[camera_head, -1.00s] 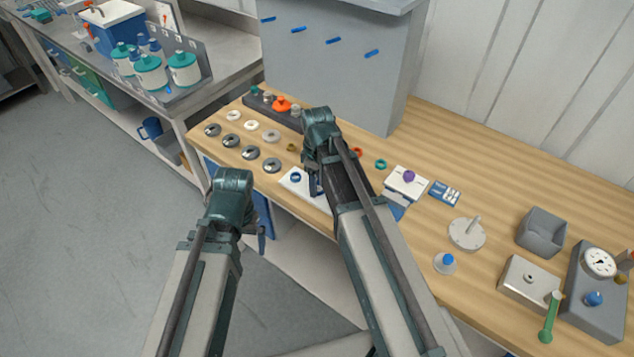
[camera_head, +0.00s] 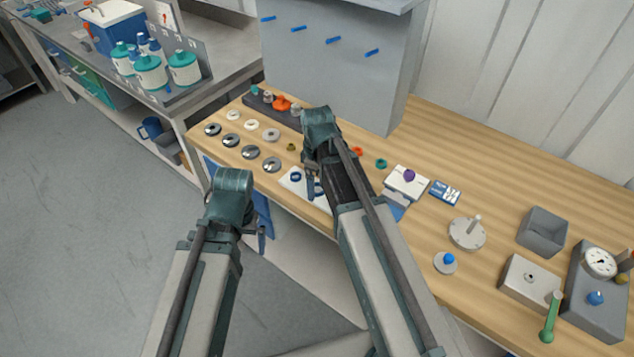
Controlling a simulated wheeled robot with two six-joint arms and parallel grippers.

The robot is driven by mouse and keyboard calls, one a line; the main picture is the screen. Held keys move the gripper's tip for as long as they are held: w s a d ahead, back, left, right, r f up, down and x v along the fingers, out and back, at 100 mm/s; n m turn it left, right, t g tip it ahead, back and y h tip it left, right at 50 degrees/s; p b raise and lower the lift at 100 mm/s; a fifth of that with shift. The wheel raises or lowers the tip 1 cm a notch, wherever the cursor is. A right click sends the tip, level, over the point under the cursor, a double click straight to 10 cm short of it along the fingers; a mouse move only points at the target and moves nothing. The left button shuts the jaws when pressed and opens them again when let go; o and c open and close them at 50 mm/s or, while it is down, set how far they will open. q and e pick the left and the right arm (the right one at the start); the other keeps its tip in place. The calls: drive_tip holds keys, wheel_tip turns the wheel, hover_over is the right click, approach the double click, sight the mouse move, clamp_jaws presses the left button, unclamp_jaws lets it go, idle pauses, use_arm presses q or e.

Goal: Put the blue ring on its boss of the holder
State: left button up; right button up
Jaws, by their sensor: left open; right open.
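A blue ring (camera_head: 295,177) lies on a white mat (camera_head: 290,185) near the table's front edge. A second blue ring-like piece (camera_head: 320,188) shows just right of my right gripper's fingers. My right gripper (camera_head: 311,188) points down over the mat, open; the arm hides part of the mat, and contact with the blue piece cannot be told. The dark holder (camera_head: 262,104) lies at the back left, carrying orange and grey pieces; my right arm hides its right end. My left gripper (camera_head: 261,238) hangs off the table's front edge, open and mostly hidden behind its wrist.
Dark discs (camera_head: 250,152) and pale rings (camera_head: 251,125) lie left of the mat. A grey cabinet (camera_head: 335,75) stands behind the holder.

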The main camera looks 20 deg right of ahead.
wheel_tip(320, 180, up, 14)
drive_tip(key=p, duration=1.3)
drive_tip(key=shift+f, duration=0.15)
drive_tip(key=shift+f, duration=0.15)
wheel_tip(320, 180, down, 13)
drive_tip(key=b, duration=1.3)
drive_tip(key=shift+f, duration=0.3)
wheel_tip(320, 180, up, 6)
drive_tip(key=p, duration=0.6)
drive_tip(key=shift+s+r, duration=0.1)
drive_tip(key=shift+r, duration=0.15)
drive_tip(key=shift+s+a+f, duration=0.1)
drive_tip(key=shift+s+a, duration=0.65)
drive_tip(key=shift+a, duration=0.2)
drive_tip(key=shift+s+a+n, duration=0.1)
drive_tip(key=shift+a+n, duration=0.1)
drive_tip(key=shift+n, duration=0.1)
idle(0.4)
